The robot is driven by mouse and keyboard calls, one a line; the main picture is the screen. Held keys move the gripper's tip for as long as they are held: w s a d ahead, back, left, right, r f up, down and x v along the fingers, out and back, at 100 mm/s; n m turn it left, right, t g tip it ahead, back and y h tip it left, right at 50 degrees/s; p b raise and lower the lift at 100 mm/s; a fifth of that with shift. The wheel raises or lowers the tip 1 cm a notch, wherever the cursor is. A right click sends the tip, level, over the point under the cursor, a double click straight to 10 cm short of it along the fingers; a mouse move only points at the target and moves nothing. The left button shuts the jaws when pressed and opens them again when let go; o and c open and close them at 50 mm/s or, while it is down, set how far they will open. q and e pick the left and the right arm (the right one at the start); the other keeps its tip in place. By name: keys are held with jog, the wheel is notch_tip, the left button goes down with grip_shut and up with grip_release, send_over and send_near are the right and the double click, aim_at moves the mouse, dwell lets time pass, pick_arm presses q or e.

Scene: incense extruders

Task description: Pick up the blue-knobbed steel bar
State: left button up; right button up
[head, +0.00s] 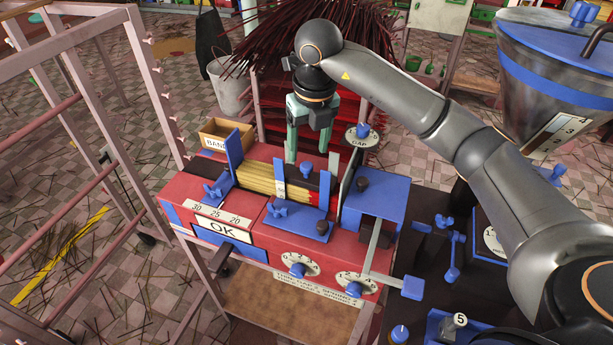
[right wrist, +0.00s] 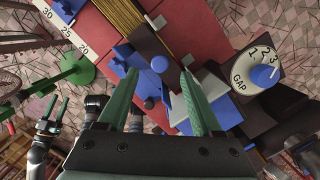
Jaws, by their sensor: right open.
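The dark steel bar (head: 315,179) lies at the right end of the yellow stick bundle on the red machine. Its round blue knob (head: 307,169) stands up from it; in the right wrist view the knob (right wrist: 160,64) shows in the gap between my fingers. My right gripper (head: 308,153) has green fingers, apart and empty, pointing down above the knob. The bar is partly hidden by its neighbours. What looks like my left gripper (right wrist: 56,107) is small at the left of the right wrist view, green fingers apart; it is outside the head view.
The red machine (head: 190,197) carries blue guide plates, knobs and a GAP dial (head: 362,135) close to the right of my right gripper. A steel lever (head: 383,279) juts out at front right. A cardboard box (head: 225,128) stands at the left, a pink rack (head: 143,80) beyond it.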

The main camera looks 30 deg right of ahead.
aim_at(306, 164)
jog(key=f, duration=0.4)
jog(key=w+f, duration=0.1)
jog(key=f, duration=0.1)
grip_shut()
dwell(0.4)
jog(key=shift+r, duration=0.1)
dwell(0.8)
